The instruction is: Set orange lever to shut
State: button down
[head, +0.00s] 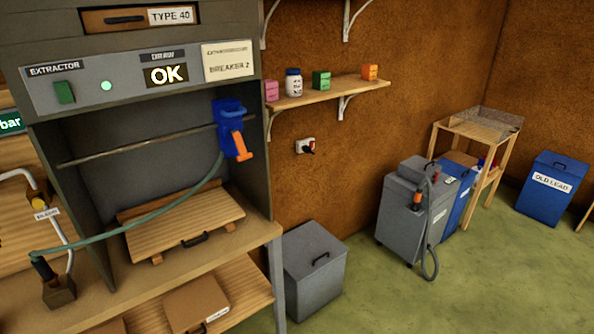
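A blue tool (228,113) hangs at the rail (140,142) inside the grey extractor hood. An orange part (241,146), which looks like a lever, slants down along its right side. I cannot tell from here whether its position is open or shut. A green hose (150,218) runs from the tool down left to a dark fitting (42,268) on the bench. Another orange part (417,197) shows on the hose of a grey wheeled machine at the right. My gripper is not in view.
The hood's panel (140,82) has a green switch, a lit lamp and an OK display. A wooden board (185,224) lies under the tool.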

aim_at(244, 155)
jog(key=u, duration=0.1)
jog(key=i, duration=0.45)
jog(key=u, duration=0.75)
jog(key=i, duration=1.1)
jog(key=u, duration=0.25)
